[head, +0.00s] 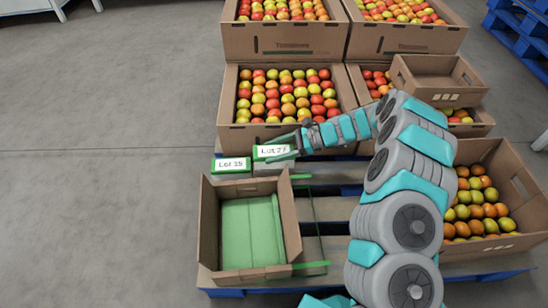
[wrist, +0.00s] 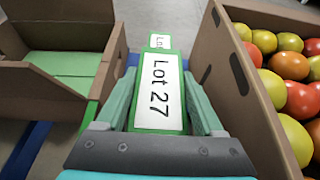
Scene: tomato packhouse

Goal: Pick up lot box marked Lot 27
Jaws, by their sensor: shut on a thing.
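The Lot 27 box (head: 273,152) is a small green-edged box with a white label on top. In the wrist view the Lot 27 box (wrist: 157,92) lies between the two teal fingers of my gripper (wrist: 158,85), which is shut on its sides. In the head view my gripper (head: 284,146) reaches it from the right. I cannot tell whether the box is clear of the surface below. A second lot box (head: 231,164), its label looking like Lot 15, stands just left of it. In the wrist view this second box (wrist: 160,41) shows beyond, its label partly hidden.
An open carton (head: 208,225) with a green bottom stands in front of the lot boxes. A tomato carton (head: 230,100) stands close behind them, its wall (wrist: 235,75) beside my gripper in the wrist view. Another tomato carton (head: 515,165) is at right. Grey floor (head: 100,180) is clear at left.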

